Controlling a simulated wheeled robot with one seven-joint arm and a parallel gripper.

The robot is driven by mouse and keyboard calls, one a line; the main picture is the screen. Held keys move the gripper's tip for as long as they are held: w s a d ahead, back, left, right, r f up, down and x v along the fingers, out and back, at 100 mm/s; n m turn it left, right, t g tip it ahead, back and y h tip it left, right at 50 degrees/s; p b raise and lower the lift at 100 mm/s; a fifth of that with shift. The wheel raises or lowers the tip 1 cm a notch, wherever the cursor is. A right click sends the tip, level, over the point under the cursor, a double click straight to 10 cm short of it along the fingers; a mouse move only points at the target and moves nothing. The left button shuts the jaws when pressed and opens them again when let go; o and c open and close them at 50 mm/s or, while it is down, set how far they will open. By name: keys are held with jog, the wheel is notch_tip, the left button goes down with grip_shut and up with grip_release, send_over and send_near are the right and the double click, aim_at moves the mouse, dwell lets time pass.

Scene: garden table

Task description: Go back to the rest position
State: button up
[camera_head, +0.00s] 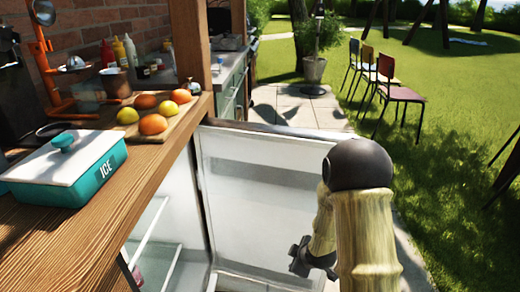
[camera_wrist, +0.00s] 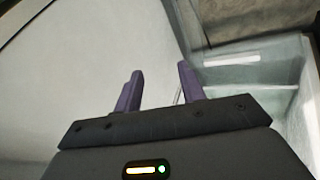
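My gripper (camera_head: 302,257) hangs low in the head view, in front of the inner face of an open fridge door (camera_head: 255,185). In the wrist view the two purple fingers of my gripper (camera_wrist: 159,80) stand apart with nothing between them. The gripper is open and empty. A pale panel (camera_wrist: 90,70) fills the left of the wrist view behind the fingers. I cannot tell from the frames whether the fingers touch anything.
The wooden counter (camera_head: 60,235) at left bears a teal ICE box (camera_head: 75,165) and a cutting board (camera_head: 165,129) with several fruits. The fridge (camera_head: 165,230) below it is open, with shelves visible. Chairs (camera_head: 400,95) stand on open grass at right.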

jog(key=s+d+r+m+g+h+p, duration=0.1)
jog(key=s+d+r+m+g+p, duration=0.1)
jog(key=s+r+m, duration=0.6)
jog(key=s+d+r+m+g+h+p, duration=0.15)
jog(key=s+r+m, duration=0.35)
jog(key=s+r, duration=0.55)
notch_tip(320, 180, up, 37)
jog(key=p, duration=3.7)
jog(key=shift+w+d+y, duration=0.15)
jog(key=shift+w+y, duration=0.05)
jog(key=shift+y, duration=0.15)
jog(key=shift+r+g, duration=0.1)
jog(key=shift+g, duration=0.15)
